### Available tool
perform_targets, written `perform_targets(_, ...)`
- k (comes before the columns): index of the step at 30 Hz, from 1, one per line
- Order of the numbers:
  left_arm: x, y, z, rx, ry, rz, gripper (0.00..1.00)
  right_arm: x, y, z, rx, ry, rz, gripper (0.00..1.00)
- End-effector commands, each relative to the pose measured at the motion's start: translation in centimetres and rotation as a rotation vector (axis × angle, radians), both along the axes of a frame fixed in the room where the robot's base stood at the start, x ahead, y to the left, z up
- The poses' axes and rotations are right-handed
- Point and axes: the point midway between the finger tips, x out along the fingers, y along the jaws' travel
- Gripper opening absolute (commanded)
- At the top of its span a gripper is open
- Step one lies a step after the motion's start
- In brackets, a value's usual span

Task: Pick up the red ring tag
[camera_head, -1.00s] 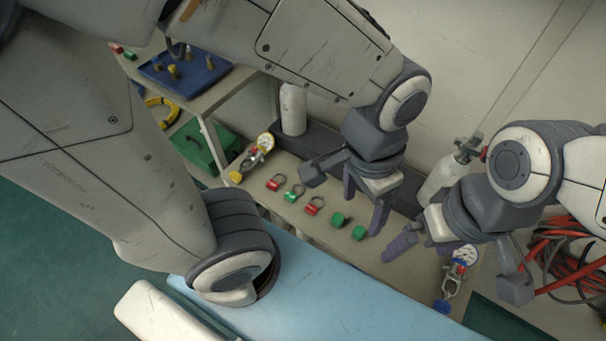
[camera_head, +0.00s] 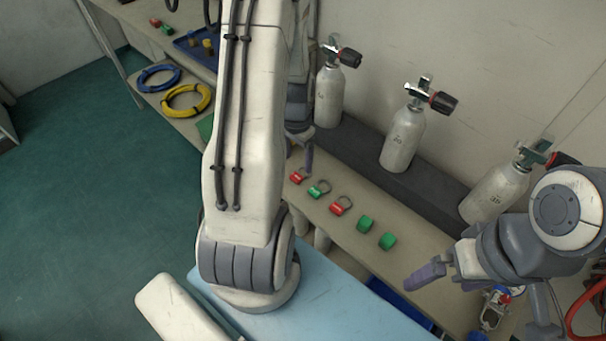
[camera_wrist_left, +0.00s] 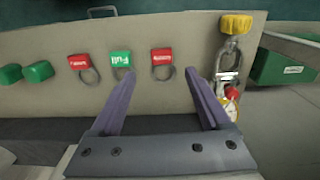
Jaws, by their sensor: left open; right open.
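Two red ring tags lie on the bench. The left one in the head view (camera_head: 297,177) shows in the left wrist view (camera_wrist_left: 161,57) just beyond and between my fingertips, its ring toward me. The other red ring tag (camera_head: 338,208) is at the left in the left wrist view (camera_wrist_left: 79,62). A green ring tag (camera_head: 315,191) lies between them and reads "Full" in the wrist view (camera_wrist_left: 120,59). My left gripper (camera_wrist_left: 160,78) is open and empty; my arm partly hides it in the head view (camera_head: 303,153). My right gripper (camera_head: 468,280) is open, apart from the tags.
Two green blocks (camera_head: 365,223) (camera_head: 387,241) lie right of the tags. Grey cylinders (camera_head: 402,140) stand along the back wall. A gauge with a yellow knob (camera_wrist_left: 235,24) lies right of the tags in the wrist view, near a green case (camera_wrist_left: 285,68).

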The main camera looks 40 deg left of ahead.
Motion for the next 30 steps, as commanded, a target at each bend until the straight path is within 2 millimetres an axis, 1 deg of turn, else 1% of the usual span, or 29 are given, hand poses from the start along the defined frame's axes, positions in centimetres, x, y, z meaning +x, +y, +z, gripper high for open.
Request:
perform_targets(1,0.0,0.0,-0.8,-0.002,0.002,0.0,0.8,0.0,0.0,-0.2,0.0,0.0,0.0,1.0)
perform_targets(3,0.0,0.0,-1.5,-0.001,0.001,0.0,0.8,0.0,0.0,-0.3,0.0,0.0,0.0,1.0)
perform_targets(8,0.0,0.0,-2.6,-0.001,0.001,0.0,0.8,0.0,0.0,-0.4,0.0,0.0,0.0,1.0)
perform_targets(12,0.0,0.3,-4.8,-0.002,0.002,0.0,0.8,0.0,0.0,-0.7,0.0,0.0,0.0,1.0)
perform_targets(16,0.0,0.3,-6.5,-0.001,0.002,-0.001,0.8,0.0,0.0,-0.9,0.0,0.0,0.0,1.0)
perform_targets(19,0.0,0.3,-7.0,0.0,0.0,-0.001,0.8,0.0,0.0,-0.9,0.0,0.0,0.0,1.0)
perform_targets(26,0.0,0.3,-7.0,0.001,-0.001,0.0,0.8,0.0,0.0,-0.9,0.0,0.0,0.0,1.0)
perform_targets(27,0.0,0.3,-7.0,0.0,-0.001,0.0,0.65,0.0,0.0,-0.9,0.0,0.0,0.0,1.0)
perform_targets(29,0.0,0.3,-7.0,0.0,-0.001,0.0,0.42,0.0,0.0,-0.9,0.0,0.0,0.0,1.0)
perform_targets(30,0.0,0.3,-7.0,0.0,-0.001,0.0,0.26,0.0,0.0,-0.9,0.0,0.0,0.0,1.0)
